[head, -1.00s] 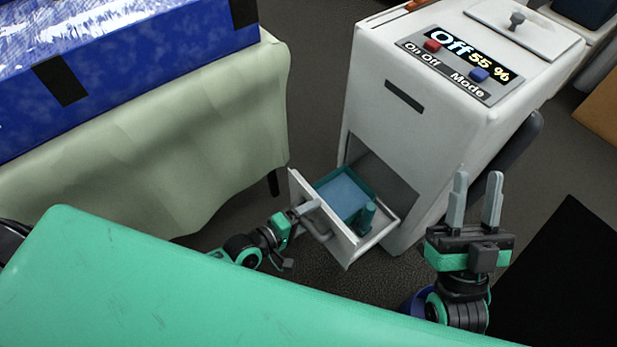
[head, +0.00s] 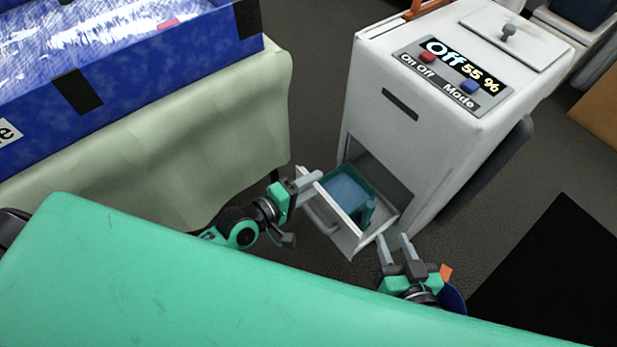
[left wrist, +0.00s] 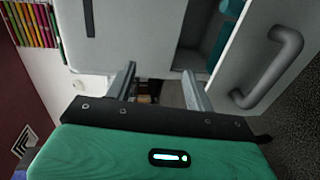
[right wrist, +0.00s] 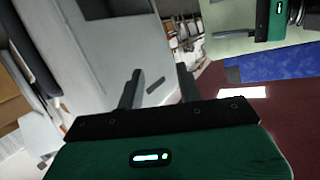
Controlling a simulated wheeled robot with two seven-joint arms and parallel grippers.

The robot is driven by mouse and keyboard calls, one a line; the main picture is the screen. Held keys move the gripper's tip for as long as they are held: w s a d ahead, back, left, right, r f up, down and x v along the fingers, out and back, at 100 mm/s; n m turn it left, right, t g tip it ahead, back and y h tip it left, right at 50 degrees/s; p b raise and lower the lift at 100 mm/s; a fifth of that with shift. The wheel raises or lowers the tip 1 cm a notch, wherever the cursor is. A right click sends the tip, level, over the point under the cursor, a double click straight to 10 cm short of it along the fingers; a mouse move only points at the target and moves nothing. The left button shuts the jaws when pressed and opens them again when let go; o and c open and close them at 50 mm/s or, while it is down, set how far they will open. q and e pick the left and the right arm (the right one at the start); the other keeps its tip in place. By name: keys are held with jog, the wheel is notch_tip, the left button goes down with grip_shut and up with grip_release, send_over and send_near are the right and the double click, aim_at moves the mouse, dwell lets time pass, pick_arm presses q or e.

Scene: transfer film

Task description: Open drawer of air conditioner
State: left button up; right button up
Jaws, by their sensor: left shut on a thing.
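The white air conditioner (head: 440,130) stands right of centre in the head view, its panel reading "Off 55 %". Its low drawer (head: 330,222) is pulled out, with a teal container (head: 348,190) inside. The grey drawer handle (head: 322,222) also shows in the left wrist view (left wrist: 272,68), to the right of the fingers. My left gripper (head: 304,182) is at the drawer's left edge, shut on the drawer, though the exact contact is hard to see. My right gripper (head: 394,250) is open and empty by the drawer's front right corner.
A table with a pale green cloth (head: 200,150) and a blue box (head: 150,75) stands at left. A green surface (head: 200,275) fills the foreground. A black mat (head: 560,270) lies on the floor at right. A lidded top with a knob (head: 508,32) is on the unit.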

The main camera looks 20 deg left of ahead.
pick_arm(q)
jog(key=shift+s+d+r+g+p, duration=0.15)
jog(key=shift+s+r+p, duration=0.1)
jog(key=shift+r, duration=0.55)
jog(key=shift+s+r+g+p, duration=0.1)
jog(key=shift+r+g+p, duration=0.1)
jog(key=shift+r, duration=0.55)
pick_arm(e)
jog(key=shift+s+d+f+g+h, duration=0.2)
jog(key=shift+d+f+g+h, duration=0.15)
jog(key=shift+d+g, duration=0.3)
jog(key=shift+s+d+f+g+h, duration=0.25)
jog(key=shift+d+f+g, duration=0.1)
jog(key=shift+d+g, duration=0.3)
pick_arm(q)
jog(key=shift+f, duration=0.1)
